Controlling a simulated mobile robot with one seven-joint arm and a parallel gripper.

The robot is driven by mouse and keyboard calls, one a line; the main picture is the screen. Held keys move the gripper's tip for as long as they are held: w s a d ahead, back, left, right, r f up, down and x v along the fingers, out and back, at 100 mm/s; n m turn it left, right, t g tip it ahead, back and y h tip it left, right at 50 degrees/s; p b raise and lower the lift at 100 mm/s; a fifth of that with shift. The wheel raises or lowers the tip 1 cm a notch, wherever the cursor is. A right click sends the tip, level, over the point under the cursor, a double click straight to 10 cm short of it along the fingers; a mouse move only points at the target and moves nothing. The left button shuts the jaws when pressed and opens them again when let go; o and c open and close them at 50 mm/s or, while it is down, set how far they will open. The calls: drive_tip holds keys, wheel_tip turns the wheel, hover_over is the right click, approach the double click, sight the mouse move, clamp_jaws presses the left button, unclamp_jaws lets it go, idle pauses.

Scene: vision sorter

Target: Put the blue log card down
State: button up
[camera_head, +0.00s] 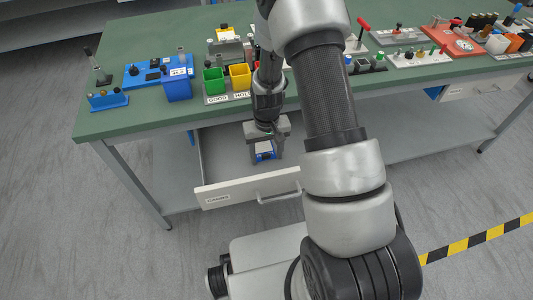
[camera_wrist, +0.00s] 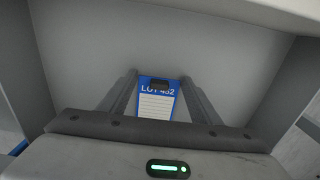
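The blue log card (camera_wrist: 158,106) has a white lined panel, the text "LOT 452" partly covered, and a small dark tab near its top. It lies in the open drawer (camera_head: 225,193) under the bench and also shows in the head view (camera_head: 264,150). My gripper (camera_wrist: 160,76) reaches down into the drawer, with its fingers spread on either side of the card and clear of the dark tab. It also shows in the head view (camera_head: 265,157). Whether the card lies fully flat on the drawer floor is hard to tell.
The drawer's walls and front panel surround my gripper. The green bench top (camera_head: 130,115) is above it, with a blue bin (camera_head: 177,88), a green bin (camera_head: 213,82), a yellow bin (camera_head: 240,77) and several fixtures. A yellow-black floor stripe (camera_head: 480,240) runs at the right.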

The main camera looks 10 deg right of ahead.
drive_tip(key=shift+o, duration=1.4)
